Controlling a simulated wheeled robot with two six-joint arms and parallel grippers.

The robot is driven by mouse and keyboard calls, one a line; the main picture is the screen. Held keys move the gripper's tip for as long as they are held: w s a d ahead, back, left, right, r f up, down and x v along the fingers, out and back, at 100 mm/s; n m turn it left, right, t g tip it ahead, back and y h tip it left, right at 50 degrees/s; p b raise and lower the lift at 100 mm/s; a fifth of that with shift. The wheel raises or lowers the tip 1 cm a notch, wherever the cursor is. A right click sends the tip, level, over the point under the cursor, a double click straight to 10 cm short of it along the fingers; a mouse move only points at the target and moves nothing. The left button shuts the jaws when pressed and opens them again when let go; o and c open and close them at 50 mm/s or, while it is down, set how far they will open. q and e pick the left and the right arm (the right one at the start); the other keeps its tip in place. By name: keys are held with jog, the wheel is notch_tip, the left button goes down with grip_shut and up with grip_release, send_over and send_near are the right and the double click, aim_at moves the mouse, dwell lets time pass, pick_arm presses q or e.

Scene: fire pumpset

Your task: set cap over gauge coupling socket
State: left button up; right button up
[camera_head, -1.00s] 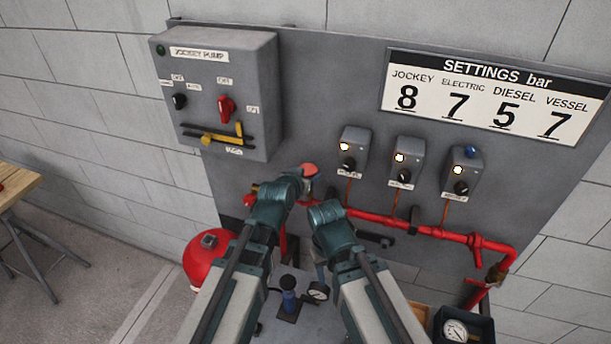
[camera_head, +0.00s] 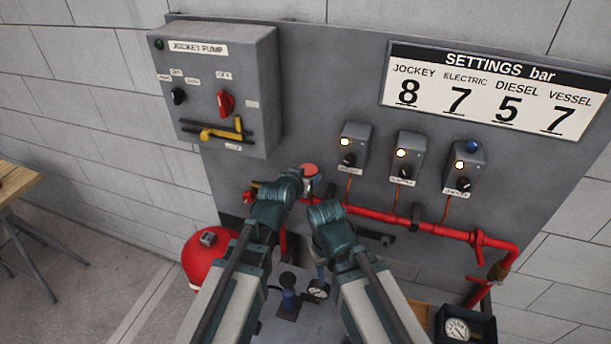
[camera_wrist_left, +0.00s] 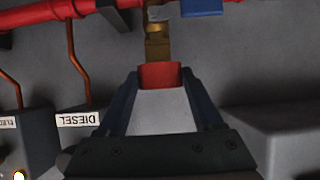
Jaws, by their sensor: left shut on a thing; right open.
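The red cap (camera_wrist_left: 160,76) is between the fingertips of my left gripper (camera_wrist_left: 160,92), which is shut on it. In the left wrist view, a brass gauge coupling socket (camera_wrist_left: 157,46) lies straight ahead of the cap, in line with it; I cannot tell whether they touch. In the head view, the red cap (camera_head: 310,169) shows at the end of my left arm, in front of the grey panel, and the socket is hidden. My right gripper (camera_head: 320,270) is lower, mostly hidden by its own arm, and open.
A red pipe (camera_head: 435,229) runs along the panel, under several grey switch boxes (camera_head: 409,157). The jockey pump box (camera_head: 215,90) is at upper left. A red vessel (camera_head: 208,262) stands below left. A dark box with a gauge (camera_head: 458,328) is at lower right.

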pick_arm(q)
jog(key=shift+f+b, duration=1.1)
pick_arm(e)
jog(key=shift+f, duration=1.15)
pick_arm(q)
jog(key=o, duration=1.5)
pick_arm(e)
jog(key=shift+r, duration=0.1)
